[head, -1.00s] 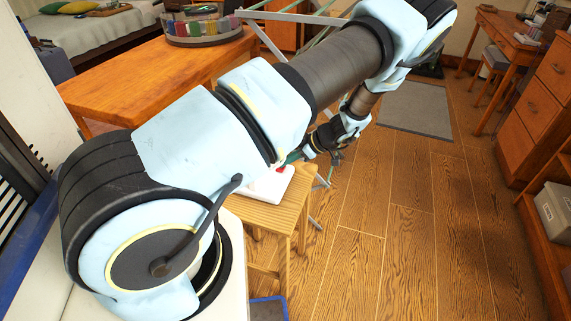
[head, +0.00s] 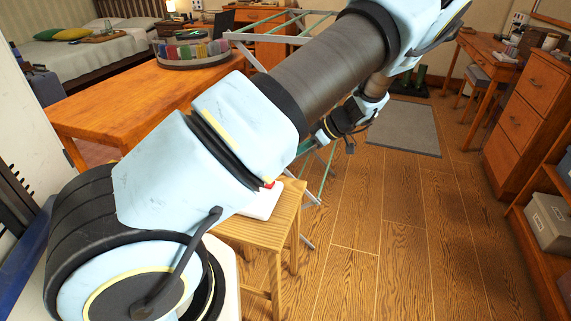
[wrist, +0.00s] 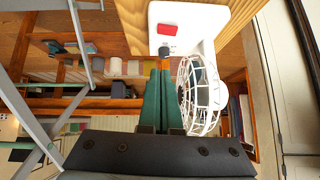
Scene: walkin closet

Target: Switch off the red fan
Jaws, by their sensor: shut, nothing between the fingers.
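The fan has a white cage (wrist: 203,95) and a white base with a red switch (wrist: 167,29) in the wrist view. No red shows on the cage. In the head view the white base (head: 262,204) sits on a small wooden stool (head: 268,229), its red switch (head: 269,185) at the edge of my arm, which hides the rest. My gripper (wrist: 165,58) is shut and empty. Its green fingers point at the base, with the tips just below the red switch in the wrist picture and beside the cage. I cannot tell whether they touch the base.
A wooden table (head: 135,97) with a round organizer (head: 192,50) stands at the left. A folding metal rack (head: 320,175) stands behind the stool. Wooden drawers (head: 523,115) and shelves line the right. The wooden floor (head: 385,215) between is clear, with a grey mat (head: 400,128) beyond.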

